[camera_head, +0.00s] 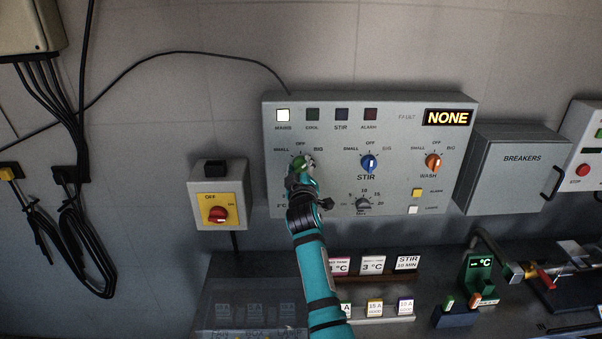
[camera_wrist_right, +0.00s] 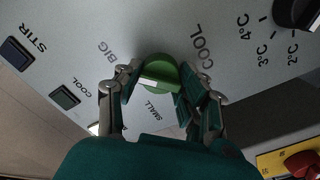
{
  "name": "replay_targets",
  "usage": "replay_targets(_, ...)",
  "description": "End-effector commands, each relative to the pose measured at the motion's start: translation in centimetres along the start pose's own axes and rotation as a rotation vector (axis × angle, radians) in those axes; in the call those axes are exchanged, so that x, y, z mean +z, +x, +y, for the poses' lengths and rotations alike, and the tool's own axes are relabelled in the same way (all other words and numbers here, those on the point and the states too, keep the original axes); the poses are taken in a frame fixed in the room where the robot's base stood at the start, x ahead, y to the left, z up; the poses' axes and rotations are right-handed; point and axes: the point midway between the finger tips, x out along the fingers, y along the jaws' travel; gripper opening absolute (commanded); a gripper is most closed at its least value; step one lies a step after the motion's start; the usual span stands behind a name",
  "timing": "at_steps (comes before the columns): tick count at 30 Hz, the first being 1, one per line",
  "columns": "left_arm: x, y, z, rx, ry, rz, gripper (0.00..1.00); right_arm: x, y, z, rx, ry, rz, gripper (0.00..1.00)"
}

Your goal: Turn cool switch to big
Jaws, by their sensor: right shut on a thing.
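The cool switch is a round green knob (camera_head: 298,163) at the left of the grey control panel, with SMALL, OFF and BIG printed around it. My right gripper (camera_head: 303,168) is at the knob, its fingers on either side. In the right wrist view the green knob (camera_wrist_right: 160,72) sits between the fingertips of my right gripper (camera_wrist_right: 155,90), which is shut on it. A white mark shows on the knob's edge, but I cannot tell which label it points to. The OFF label is hidden in the wrist view. My left gripper is not in view.
The blue STIR knob (camera_head: 369,163) and orange WASH knob (camera_head: 433,163) are to the right. A black dial (camera_head: 363,204) sits lower. The MAINS lamp (camera_head: 283,115) is lit white and the display (camera_head: 447,118) reads NONE.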

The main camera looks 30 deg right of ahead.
Motion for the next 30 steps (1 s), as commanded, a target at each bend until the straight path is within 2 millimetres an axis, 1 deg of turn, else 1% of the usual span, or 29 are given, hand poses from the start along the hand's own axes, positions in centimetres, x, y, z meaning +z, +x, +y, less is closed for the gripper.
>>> replay_targets(1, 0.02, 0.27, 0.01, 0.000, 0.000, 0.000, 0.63, 0.20, -0.02, -0.23, -0.003, 0.020, -0.003, 0.08)
replay_targets(9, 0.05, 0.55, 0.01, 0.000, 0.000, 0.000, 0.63, 0.14, -0.01, -0.18, -0.003, 0.079, -0.003, 0.08)
replay_targets(22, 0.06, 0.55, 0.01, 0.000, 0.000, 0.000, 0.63, 0.13, -0.02, -0.18, -0.004, 0.087, -0.003, 0.08)
replay_targets(23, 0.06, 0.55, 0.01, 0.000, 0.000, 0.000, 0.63, 0.13, -0.02, -0.17, -0.004, 0.086, -0.003, 0.44)
replay_targets(27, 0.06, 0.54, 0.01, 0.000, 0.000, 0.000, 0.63, 0.09, -0.01, -0.13, -0.003, 0.085, -0.002, 0.62)
replay_targets(30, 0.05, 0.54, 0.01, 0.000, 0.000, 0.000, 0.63, 0.07, -0.01, -0.09, -0.002, 0.085, -0.002, 0.63)
